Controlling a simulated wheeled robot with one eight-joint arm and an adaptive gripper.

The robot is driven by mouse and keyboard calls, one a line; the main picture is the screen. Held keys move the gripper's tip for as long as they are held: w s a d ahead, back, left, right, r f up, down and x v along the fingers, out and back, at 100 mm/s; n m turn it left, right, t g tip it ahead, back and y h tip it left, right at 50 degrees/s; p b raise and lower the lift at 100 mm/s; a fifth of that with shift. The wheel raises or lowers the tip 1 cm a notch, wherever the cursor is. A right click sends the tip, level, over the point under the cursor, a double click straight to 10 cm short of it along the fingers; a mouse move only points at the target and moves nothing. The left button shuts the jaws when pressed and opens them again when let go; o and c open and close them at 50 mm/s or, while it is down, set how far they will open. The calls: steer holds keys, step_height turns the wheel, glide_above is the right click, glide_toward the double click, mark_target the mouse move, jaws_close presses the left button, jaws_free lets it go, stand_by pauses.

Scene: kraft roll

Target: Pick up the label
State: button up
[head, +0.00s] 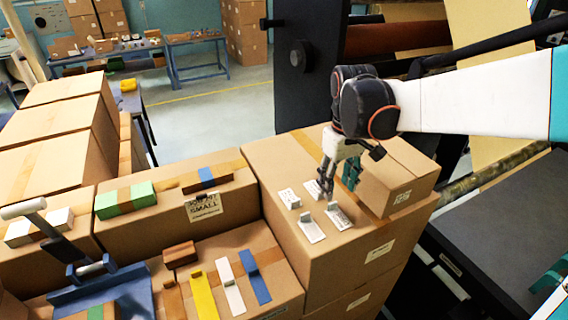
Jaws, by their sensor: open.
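Several small white labels lie on top of a large cardboard box in the head view. One label (311,231) lies at the front, another label (340,217) lies to its right, and a third label (288,199) lies at the left. A further label (313,189) lies at the back, close to my gripper's fingers. My gripper (327,186) points down over the box top, open, with its fingertips near this back label and the right one. I cannot tell whether the fingertips touch a label. Nothing shows between the fingers.
The large box (290,160) bears the labels. A smaller carton (395,178) stands just right of my gripper. Boxes at the left carry a green block (125,199), a brown block (179,254) and coloured strips. Dark machinery with rollers (400,40) stands behind.

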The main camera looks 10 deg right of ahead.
mark_target(332, 209)
steer(key=shift+s+a+f+p, duration=0.1)
steer(key=shift+a+f+p, duration=0.1)
steer(key=shift+f, duration=1.3)
steer(key=shift+s+a+f+p, duration=0.1)
steer(key=shift+f+p, duration=0.05)
steer(key=shift+f, duration=1.3)
steer(key=c, duration=0.8)
